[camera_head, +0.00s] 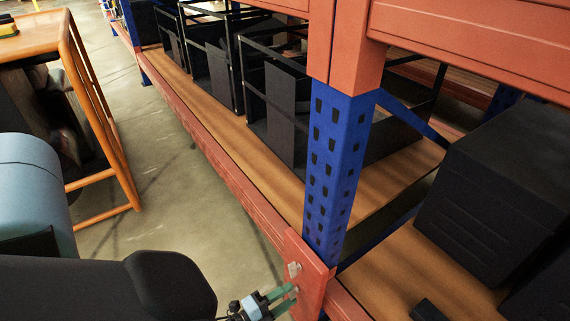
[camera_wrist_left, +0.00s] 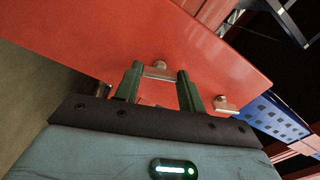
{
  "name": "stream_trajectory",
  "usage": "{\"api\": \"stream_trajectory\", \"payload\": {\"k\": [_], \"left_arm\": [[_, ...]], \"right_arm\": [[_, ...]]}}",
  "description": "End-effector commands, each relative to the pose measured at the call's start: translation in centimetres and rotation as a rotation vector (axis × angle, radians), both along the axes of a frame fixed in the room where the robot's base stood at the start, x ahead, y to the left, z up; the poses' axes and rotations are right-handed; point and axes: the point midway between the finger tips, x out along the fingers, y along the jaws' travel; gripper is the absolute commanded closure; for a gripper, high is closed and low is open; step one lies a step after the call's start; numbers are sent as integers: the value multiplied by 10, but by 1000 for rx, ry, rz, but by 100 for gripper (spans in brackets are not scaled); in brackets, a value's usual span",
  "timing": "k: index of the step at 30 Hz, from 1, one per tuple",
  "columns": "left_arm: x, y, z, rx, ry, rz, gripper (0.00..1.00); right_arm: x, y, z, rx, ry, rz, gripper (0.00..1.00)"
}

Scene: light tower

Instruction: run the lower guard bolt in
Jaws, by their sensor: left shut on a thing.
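The red guard plate (camera_head: 312,272) wraps the foot of the blue upright (camera_head: 340,165); it fills much of the left wrist view (camera_wrist_left: 150,35). The upper guard bolt (camera_head: 294,269) is a small silver head on the plate; it also shows to the right of the fingers in the left wrist view (camera_wrist_left: 224,104). My left gripper (camera_head: 283,296) is at the plate, below the upper bolt. Its green fingers are shut on the lower guard bolt (camera_wrist_left: 160,69), whose silver head shows between the fingertips. How deep that bolt sits is hidden. My right gripper is out of view.
Black crates (camera_head: 490,190) and black frames (camera_head: 275,110) stand on the wooden shelf (camera_head: 240,140) behind the red beam (camera_head: 225,170). An orange framed cart (camera_head: 105,130) stands at the left. Bare concrete floor (camera_head: 165,175) lies between the cart and the rack.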

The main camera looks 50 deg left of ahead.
Motion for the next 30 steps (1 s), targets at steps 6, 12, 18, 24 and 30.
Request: {"api": "stream_trajectory", "payload": {"k": [6, 12, 18, 24, 30], "left_arm": [[-4, 0, -3, 28, 8, 1, 83], [-4, 1, -3, 29, 8, 1, 83], [-4, 1, -3, 28, 8, 1, 54], [-2, 0, -2, 27, 3, 0, 38], [-2, 0, -1, 27, 1, 0, 38]], "right_arm": [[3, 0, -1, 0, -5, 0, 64], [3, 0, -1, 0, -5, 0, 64], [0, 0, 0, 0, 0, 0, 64], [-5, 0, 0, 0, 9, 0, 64], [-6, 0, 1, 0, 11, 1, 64]]}}
